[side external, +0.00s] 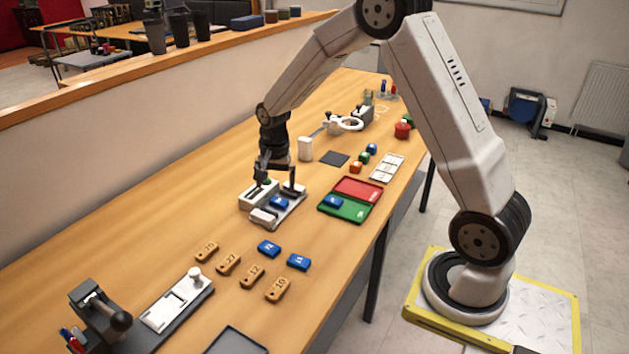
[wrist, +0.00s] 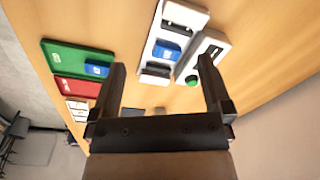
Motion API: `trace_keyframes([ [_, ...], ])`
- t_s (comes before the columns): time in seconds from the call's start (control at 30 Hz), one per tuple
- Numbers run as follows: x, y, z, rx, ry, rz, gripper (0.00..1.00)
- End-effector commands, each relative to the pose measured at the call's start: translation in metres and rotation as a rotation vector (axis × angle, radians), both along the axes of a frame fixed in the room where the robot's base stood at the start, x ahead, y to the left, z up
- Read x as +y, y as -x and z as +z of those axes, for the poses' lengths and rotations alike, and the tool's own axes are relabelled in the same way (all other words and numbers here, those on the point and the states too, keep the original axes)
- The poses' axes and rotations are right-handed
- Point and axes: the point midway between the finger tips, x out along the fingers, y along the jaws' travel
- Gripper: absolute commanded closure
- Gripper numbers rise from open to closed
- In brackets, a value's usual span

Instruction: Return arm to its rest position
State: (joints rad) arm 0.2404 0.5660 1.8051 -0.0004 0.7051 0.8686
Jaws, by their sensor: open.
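My gripper (side external: 280,188) is above the white laser marker station (side external: 258,193) on the wooden table, fingers pointing down. In the wrist view my gripper (wrist: 160,85) is open, with nothing between its two fingers. A blue tag (side external: 279,203) lies in the station's fixture; it also shows in the wrist view (wrist: 167,50), beyond the fingertips and apart from them. A green button (wrist: 192,80) is on the unit beside it, near one finger.
A green tray (side external: 345,210) holding a blue tag and a red tray (side external: 358,189) lie right of the station. Blue tags (side external: 268,249) and several numbered wooden tags (side external: 252,276) lie in front.

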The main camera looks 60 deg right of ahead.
Motion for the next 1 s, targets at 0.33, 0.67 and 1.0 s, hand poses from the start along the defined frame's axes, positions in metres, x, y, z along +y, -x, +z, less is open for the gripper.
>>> trace_keyframes([
  [0.33, 0.061, 0.068, 0.022, -0.067, 0.054, 0.496, 0.00],
  [0.67, 0.100, 0.141, 0.027, -0.123, 0.120, 0.933, 0.00],
  [1.0, 0.111, 0.171, 0.024, -0.143, 0.149, 1.102, 0.00],
])
